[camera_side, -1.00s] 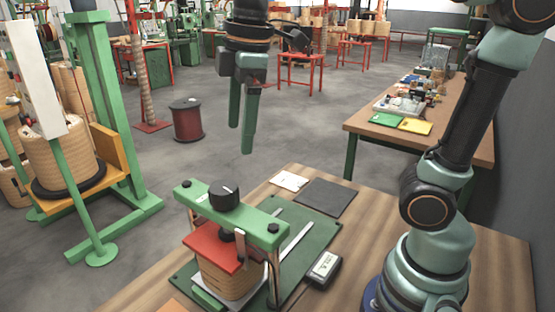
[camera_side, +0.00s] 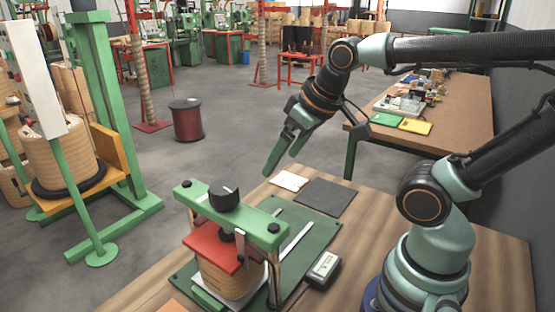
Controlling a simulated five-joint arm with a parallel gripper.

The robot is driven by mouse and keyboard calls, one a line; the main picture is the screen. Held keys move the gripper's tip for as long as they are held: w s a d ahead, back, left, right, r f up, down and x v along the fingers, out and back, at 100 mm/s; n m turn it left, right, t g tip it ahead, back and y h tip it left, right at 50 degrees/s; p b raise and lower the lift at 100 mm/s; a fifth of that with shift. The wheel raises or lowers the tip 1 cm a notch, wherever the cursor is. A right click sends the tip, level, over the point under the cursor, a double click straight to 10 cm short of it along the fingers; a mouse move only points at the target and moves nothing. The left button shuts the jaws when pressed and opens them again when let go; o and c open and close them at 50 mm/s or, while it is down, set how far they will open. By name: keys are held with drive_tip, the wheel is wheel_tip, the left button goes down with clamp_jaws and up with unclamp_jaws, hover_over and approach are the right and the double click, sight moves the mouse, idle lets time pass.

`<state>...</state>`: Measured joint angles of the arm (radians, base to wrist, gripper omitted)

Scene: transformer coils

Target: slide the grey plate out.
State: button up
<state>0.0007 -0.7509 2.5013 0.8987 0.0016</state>
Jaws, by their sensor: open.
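A light grey plate (camera_side: 259,298) shows as a thin edge under the tan wound coil (camera_side: 228,279) in the small press; most of it is hidden by the coil and frame. A red plate (camera_side: 214,246) lies on top of the coil, below the green crossbeam (camera_side: 256,229) with its black knob (camera_side: 224,196). My gripper (camera_side: 280,165) is open and empty. It hangs tilted, fingers pointing down-left, above and behind the press, apart from it.
The press stands on a green base (camera_side: 320,231) with light rails. A dark grey mat (camera_side: 326,196), a white card (camera_side: 289,181) and a small meter (camera_side: 323,268) lie near it on the wooden table.

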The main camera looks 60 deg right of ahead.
drive_tip(key=shift+w+f, duration=0.1)
drive_tip(key=shift+f, duration=0.05)
drive_tip(key=c, duration=0.7)
drive_tip(key=w+f+m+g, duration=0.1)
drive_tip(key=f+g, duration=0.1)
drive_tip(key=f, duration=0.5)
drive_tip(key=w+f+m+g, duration=0.1)
drive_tip(key=w+f, duration=0.1)
drive_tip(key=f, duration=0.5)
drive_tip(key=w+f+m+g, duration=0.1)
drive_tip(key=w+f+g, duration=0.1)
drive_tip(key=f, duration=0.5)
drive_tip(key=shift+d+f+g, duration=0.2)
drive_tip(key=shift+g, duration=0.1)
clamp_jaws()
drive_tip(key=shift+s, duration=0.1)
